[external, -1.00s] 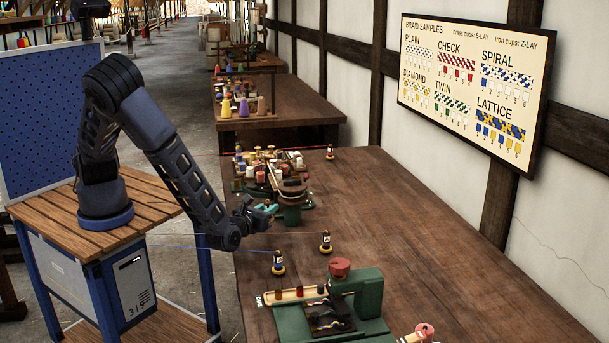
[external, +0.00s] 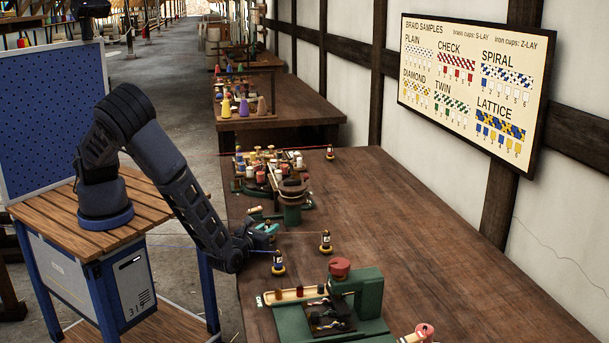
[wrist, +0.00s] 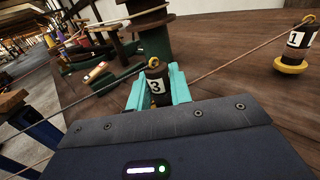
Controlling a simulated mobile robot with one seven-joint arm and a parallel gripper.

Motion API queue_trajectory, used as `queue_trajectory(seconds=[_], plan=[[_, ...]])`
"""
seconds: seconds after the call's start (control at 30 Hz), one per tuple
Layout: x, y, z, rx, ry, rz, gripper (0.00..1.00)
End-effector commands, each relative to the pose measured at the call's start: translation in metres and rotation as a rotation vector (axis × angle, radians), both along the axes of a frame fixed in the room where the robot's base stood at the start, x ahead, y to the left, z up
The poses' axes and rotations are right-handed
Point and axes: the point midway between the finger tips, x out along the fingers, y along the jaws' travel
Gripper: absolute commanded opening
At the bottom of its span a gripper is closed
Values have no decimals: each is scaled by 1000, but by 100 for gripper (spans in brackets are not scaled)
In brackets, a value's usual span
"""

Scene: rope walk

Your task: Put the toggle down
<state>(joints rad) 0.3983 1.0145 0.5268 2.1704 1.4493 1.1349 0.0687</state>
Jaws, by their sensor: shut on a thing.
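The toggle (wrist: 155,84), a dark upright piece with a white label marked 3, shows between the teal fingers of my gripper (wrist: 158,93) in the wrist view. My gripper is shut on it, and the fingers hide its lower part. A cord runs from its top. In the external view my gripper (external: 265,231) is low at the table's left edge, and the toggle is too small to make out clearly. Whether its base touches the table is hidden.
A similar piece marked 1 (wrist: 300,40) stands on a yellow base to the right. Two such pieces (external: 278,262) (external: 325,242) stand near my gripper. Thin cords cross the area. Table right is clear.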

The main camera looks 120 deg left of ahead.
Motion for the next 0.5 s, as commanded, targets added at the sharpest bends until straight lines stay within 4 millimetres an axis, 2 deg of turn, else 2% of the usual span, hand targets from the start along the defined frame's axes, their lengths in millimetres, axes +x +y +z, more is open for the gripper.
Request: queue_trajectory(seconds=[0.13,0.17,0.27,0.5], plan=[[0,0,-3,0,1,0,0],[0,0,-3,0,0,0,25],[0,0,-3,0,0,0,43],[0,0,-3,0,0,0,43]])
